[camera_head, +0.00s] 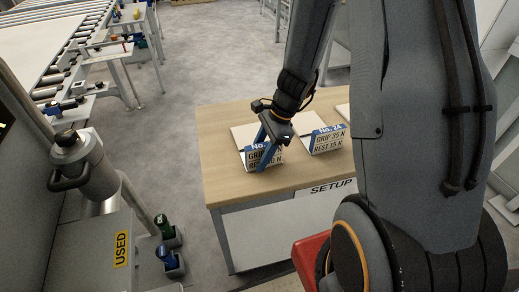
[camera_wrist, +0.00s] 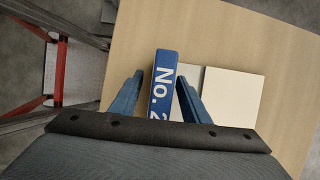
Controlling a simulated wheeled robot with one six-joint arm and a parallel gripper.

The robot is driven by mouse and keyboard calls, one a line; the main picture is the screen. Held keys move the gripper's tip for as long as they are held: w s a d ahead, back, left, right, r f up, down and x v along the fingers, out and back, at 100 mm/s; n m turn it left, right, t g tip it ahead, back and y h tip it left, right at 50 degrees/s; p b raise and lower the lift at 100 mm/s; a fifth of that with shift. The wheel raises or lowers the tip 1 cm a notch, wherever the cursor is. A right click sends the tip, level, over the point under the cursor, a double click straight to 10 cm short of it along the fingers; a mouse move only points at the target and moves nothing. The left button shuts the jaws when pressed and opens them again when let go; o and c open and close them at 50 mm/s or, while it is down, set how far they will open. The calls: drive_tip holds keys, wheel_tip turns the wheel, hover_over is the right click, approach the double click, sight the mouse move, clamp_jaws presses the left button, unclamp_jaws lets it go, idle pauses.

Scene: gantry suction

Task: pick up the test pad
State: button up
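A sign block (camera_head: 256,157) with a blue top reading "No." and a white front reading "GRIP ... REST 15 N" stands at the table's front left; part of its print is hidden by my gripper. Its blue top (camera_wrist: 165,75), reading "No. 2", shows in the wrist view. My gripper (camera_head: 263,152) has blue fingers, one on each side of this block. In the wrist view, my gripper (camera_wrist: 160,80) is open around it, with a gap seen at the left finger. A pale flat pad (camera_wrist: 231,96) lies beside the block. I cannot tell which piece is the test pad.
A second block (camera_head: 325,139), "No. 24, GRIP 35 N, REST 15 N", stands to the right on the wooden table (camera_head: 225,185), with a pale pad (camera_head: 302,121) behind it. A "USED" station (camera_head: 122,250) with dark bottle-like items stands at the lower left.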

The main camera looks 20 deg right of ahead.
clamp_jaws()
